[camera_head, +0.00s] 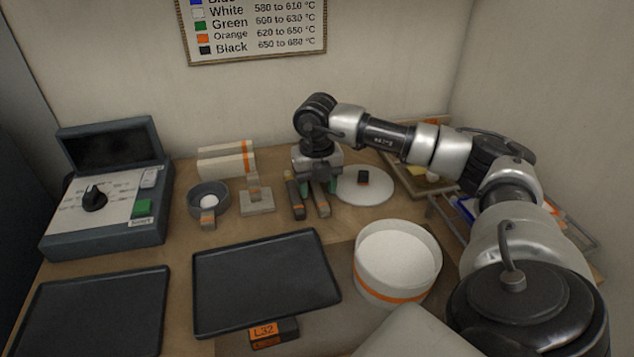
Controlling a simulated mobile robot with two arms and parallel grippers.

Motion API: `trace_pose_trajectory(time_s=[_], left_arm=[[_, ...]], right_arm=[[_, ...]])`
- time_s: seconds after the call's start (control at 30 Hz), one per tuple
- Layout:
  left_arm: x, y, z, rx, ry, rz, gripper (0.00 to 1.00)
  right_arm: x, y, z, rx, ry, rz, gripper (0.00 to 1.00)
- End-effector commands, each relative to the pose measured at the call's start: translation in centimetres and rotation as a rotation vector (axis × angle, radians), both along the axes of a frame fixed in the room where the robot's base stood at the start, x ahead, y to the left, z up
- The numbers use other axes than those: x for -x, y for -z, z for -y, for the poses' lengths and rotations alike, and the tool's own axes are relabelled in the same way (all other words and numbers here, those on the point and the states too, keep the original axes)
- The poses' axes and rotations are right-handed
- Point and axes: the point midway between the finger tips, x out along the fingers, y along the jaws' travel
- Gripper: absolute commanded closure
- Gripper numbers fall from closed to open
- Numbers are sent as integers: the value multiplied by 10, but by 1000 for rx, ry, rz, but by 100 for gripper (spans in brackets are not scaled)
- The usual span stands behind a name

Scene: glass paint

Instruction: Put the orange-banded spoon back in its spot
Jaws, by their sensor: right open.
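My right gripper (319,188) is open and points down over the back middle of the table. One orange-banded piece (294,196) is just left of the fingers. The other orange-banded piece (321,201) reaches forward from between the fingers. Either may be the spoon; the gripper covers their far ends, so I cannot tell. I cannot tell whether the fingers touch them. A small beige stand (257,202) is to their left. My left gripper is not in view.
A dark bowl (194,205) holds something white. A white disc (378,191) bears a small dark block. A round white-filled tub (393,293) and two black trays (265,280) (95,315) are in front. A control box (120,200) stands left. My right arm covers the right side.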

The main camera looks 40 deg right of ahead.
Motion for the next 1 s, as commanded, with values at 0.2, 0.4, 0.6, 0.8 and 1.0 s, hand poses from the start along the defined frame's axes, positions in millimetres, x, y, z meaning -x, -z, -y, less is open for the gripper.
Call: trace_pose_trajectory(time_s=[0.2,0.4,0.6,0.8,1.0], left_arm=[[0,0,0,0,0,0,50],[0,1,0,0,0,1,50],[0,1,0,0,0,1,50],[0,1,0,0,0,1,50],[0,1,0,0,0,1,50]], right_arm=[[-1,-16,0,0,0,4,48],[-1,-56,0,-1,-1,7,48],[-1,-91,0,-1,0,4,48],[-1,-107,0,0,0,0,48],[-1,-108,0,0,0,0,48]])
